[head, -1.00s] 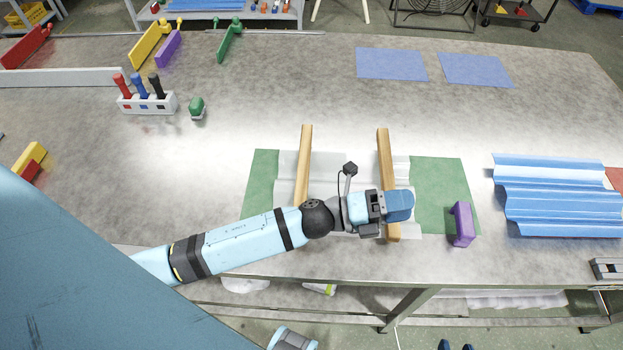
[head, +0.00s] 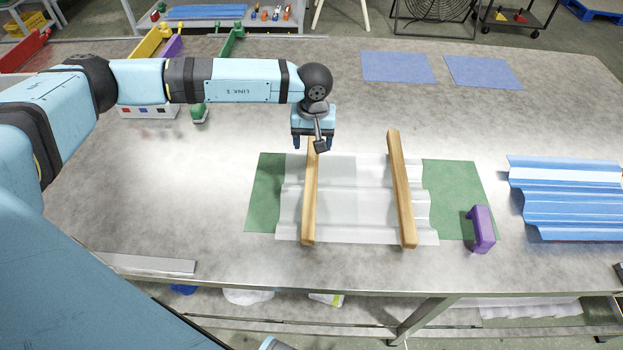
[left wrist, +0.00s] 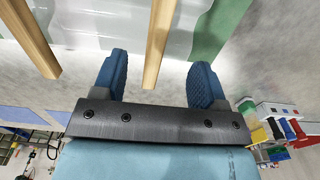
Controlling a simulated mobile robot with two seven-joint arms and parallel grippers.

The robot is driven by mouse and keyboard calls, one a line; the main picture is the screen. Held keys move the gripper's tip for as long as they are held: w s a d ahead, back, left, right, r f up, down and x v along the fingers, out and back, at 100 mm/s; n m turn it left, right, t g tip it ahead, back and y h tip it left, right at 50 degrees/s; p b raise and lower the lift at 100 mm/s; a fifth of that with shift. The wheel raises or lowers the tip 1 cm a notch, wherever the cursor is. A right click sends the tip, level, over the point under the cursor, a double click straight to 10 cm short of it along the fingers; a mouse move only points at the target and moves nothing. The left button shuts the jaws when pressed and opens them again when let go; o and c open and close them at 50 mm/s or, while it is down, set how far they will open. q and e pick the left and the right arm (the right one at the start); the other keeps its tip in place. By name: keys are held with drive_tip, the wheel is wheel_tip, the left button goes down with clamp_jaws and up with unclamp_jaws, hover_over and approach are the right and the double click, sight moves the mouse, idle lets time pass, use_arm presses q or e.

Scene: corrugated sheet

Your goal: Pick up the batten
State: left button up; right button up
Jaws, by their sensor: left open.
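Two wooden battens lie roughly parallel across a whitish corrugated sheet (head: 355,200), which lies over a green mat (head: 264,190). One is the left batten (head: 309,205), the other the right batten (head: 402,195). My left gripper (head: 313,143) is open at the far end of the left batten. In the left wrist view, the open left gripper (left wrist: 158,70) has one finger on each side of the left batten (left wrist: 158,42), with gaps on both sides. The right batten (left wrist: 32,38) shows outside the fingers. My right gripper is out of view.
Blue corrugated sheets (head: 570,205) lie at the right. A white holder (head: 150,112) and a green-topped object (head: 199,114) are at the left, partly behind my arm. The table between mat and blue squares (head: 398,67) is clear.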

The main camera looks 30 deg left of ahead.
use_arm(q)
hover_over(312, 174)
wheel_tip(312, 174, down, 7)
drive_tip(key=shift+w+f+p, duration=0.1)
drive_tip(key=shift+p, duration=0.25)
drive_tip(key=f, duration=0.3)
drive_tip(key=f+p, duration=0.1)
drive_tip(key=shift+s+f, duration=0.25)
drive_tip(key=shift+f, duration=0.55)
drive_tip(key=c, duration=1.1)
clamp_jaws()
drive_tip(key=shift+r, duration=0.15)
